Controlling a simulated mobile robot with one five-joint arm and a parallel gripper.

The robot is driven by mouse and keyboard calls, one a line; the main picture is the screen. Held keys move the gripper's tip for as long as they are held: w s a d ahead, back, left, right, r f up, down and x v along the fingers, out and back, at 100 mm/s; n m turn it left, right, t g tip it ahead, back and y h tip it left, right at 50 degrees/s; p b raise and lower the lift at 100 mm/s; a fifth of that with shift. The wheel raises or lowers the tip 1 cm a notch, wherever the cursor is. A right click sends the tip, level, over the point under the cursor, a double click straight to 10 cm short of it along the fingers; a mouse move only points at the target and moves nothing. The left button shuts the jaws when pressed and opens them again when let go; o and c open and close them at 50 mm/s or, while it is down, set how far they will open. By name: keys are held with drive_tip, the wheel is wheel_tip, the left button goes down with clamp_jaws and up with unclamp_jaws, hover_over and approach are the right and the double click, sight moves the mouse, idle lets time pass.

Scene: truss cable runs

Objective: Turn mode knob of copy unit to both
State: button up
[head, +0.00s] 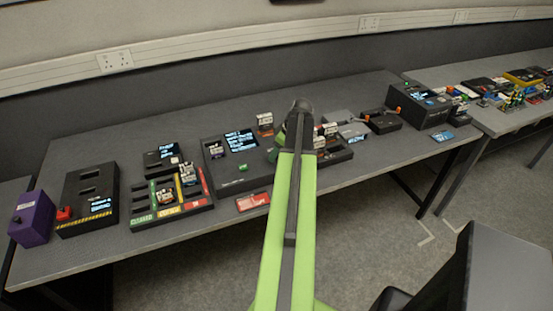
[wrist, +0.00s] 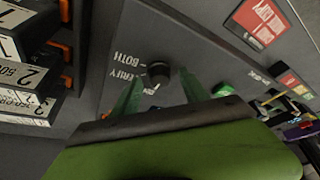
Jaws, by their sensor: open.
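The copy unit (head: 226,178) is a wide dark box with a lit screen in the middle of the table in the head view. In the wrist view its panel shows a round black mode knob (wrist: 158,71) with white BOTH and VERIFY labels on its left. A further white mark below the knob is partly hidden. My gripper (wrist: 161,76) is open, its two green fingers on either side of the knob. I cannot tell whether they touch it or where the knob points. In the head view my arm hides the knob.
A green button (wrist: 222,90) lies right of the fingers. Labelled modules (wrist: 28,75) stand in slots at the left. A red label card (head: 253,201) lies before the unit. A sorting tray (head: 142,218) stands left; an orange-knobbed dark box (head: 384,121) stands right.

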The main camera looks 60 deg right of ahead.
drive_tip(key=shift+r, duration=0.1)
drive_tip(key=shift+c, duration=0.2)
clamp_jaws()
drive_tip(key=shift+s+a, duration=0.1)
drive_tip(key=shift+a, duration=0.25)
drive_tip(key=shift+d, duration=0.25)
drive_tip(key=m+h, duration=0.1)
drive_tip(key=m, duration=0.2)
drive_tip(key=shift+a+m, duration=0.15)
drive_tip(key=shift+m, duration=0.25)
drive_tip(key=m+g+h, duration=0.1)
drive_tip(key=m+h, duration=0.1)
drive_tip(key=m, duration=0.2)
drive_tip(key=shift+a+m, duration=0.1)
drive_tip(key=shift+m, duration=0.2)
drive_tip(key=m, duration=0.1)
drive_tip(key=m+g, duration=0.1)
drive_tip(key=m, duration=0.1)
drive_tip(key=m+h, duration=0.1)
drive_tip(key=shift+w, duration=0.25)
drive_tip(key=shift+w+m+g+h, duration=0.15)
drive_tip(key=shift+m+g, duration=0.3)
drive_tip(key=shift+m, duration=0.6)
drive_tip(key=shift+s+m+g+h, duration=0.15)
drive_tip(key=shift+m+g, duration=0.3)
drive_tip(key=shift+m, duration=0.6)
drive_tip(key=shift+w, duration=0.1)
